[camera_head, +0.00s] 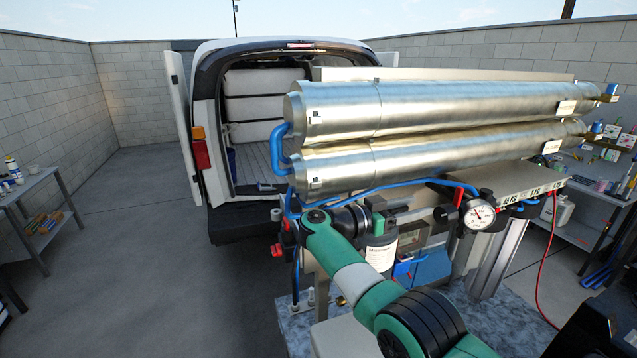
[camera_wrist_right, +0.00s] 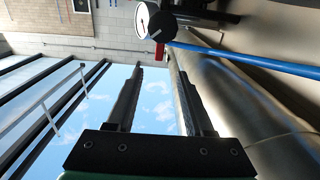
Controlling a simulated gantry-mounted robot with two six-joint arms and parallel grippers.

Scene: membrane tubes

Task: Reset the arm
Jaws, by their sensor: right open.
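My right arm (camera_head: 365,285), green and white, comes in from the bottom right of the head view and bends back below the tubes. My right gripper (camera_head: 432,214) points right, towards the pressure gauge (camera_head: 480,214). In the right wrist view the right gripper (camera_wrist_right: 160,76) has its two dark fingers apart, with only sky between them. The upper tube (camera_head: 430,105) and lower tube (camera_head: 430,150) are shiny metal cylinders lying one above the other. My left gripper is not in view.
A blue hose (camera_head: 400,184) runs under the tubes, close to my right gripper; it also crosses the right wrist view (camera_wrist_right: 240,60). The open van (camera_head: 222,150) stands behind. A shelf (camera_head: 35,205) is at the left. The floor at left is clear.

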